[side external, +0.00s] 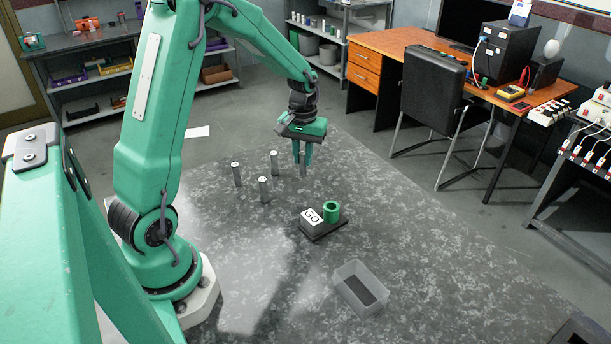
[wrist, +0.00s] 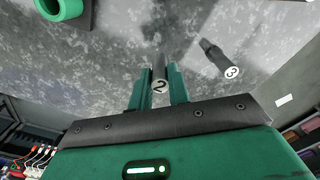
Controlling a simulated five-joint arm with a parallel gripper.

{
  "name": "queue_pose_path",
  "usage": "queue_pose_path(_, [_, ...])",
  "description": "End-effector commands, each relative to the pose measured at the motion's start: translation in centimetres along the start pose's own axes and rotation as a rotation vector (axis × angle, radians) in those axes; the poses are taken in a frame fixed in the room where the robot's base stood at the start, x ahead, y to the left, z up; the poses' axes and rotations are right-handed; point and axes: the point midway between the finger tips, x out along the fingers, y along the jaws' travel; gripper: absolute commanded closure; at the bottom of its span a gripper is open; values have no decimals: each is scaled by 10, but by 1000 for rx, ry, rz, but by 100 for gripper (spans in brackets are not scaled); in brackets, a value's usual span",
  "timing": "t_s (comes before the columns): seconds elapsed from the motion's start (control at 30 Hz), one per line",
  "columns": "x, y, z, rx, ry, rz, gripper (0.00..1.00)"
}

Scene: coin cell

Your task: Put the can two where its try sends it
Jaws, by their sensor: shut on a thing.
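My gripper (side external: 303,160) is shut on can two, a slim dark grey cylinder (side external: 303,172) behind the GO block in the side view. In the wrist view the can's white top reads 2 (wrist: 159,87), between the two green fingers (wrist: 160,70). It looks upright; I cannot tell whether its foot touches the table. A green ring-shaped cup (side external: 331,211) stands on a dark base (side external: 325,234) beside a block with a white GO face (side external: 311,217). The cup also shows at the wrist view's top left (wrist: 62,8). A translucent open bin (side external: 347,296) sits nearer the camera.
Three similar cans stand left of my gripper: one at left (side external: 237,175), one behind (side external: 274,162), one in front (side external: 264,190). A can marked 3 (wrist: 219,59) is close by in the wrist view. The speckled table (side external: 410,235) is clear at right.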

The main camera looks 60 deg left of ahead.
Motion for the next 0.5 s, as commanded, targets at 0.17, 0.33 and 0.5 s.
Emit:
queue_pose_path(0.17, [18, 0, 1, 0, -4, -1, 100])
queue_pose_path(0.33, [35, 0, 1, 0, -3, -1, 100])
queue_pose_path(0.5, [38, 0, 1, 0, -1, 0, 100])
